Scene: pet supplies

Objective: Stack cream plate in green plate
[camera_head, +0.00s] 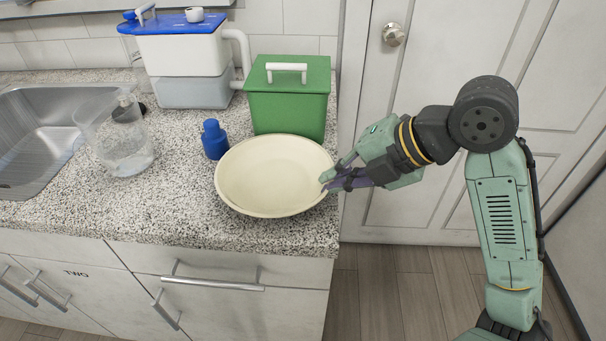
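The cream plate (272,173), a wide shallow round dish, is at the right end of the speckled counter, in front of the green lidded box. Its inside looks empty. My gripper (328,181) is at the plate's right rim, with its fingertips overlapping the rim from the right. It is too small to tell whether the fingers are closed on the rim or just around it, or whether the plate is lifted off the counter. No green plate shows in this view.
The green box (290,108) stands close behind the plate, and a small blue bottle (214,140) is close at its left. A clear jug (122,145), a blue-lidded white container (182,55) and the sink (45,140) are further left. The counter (180,215) is clear at front left.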

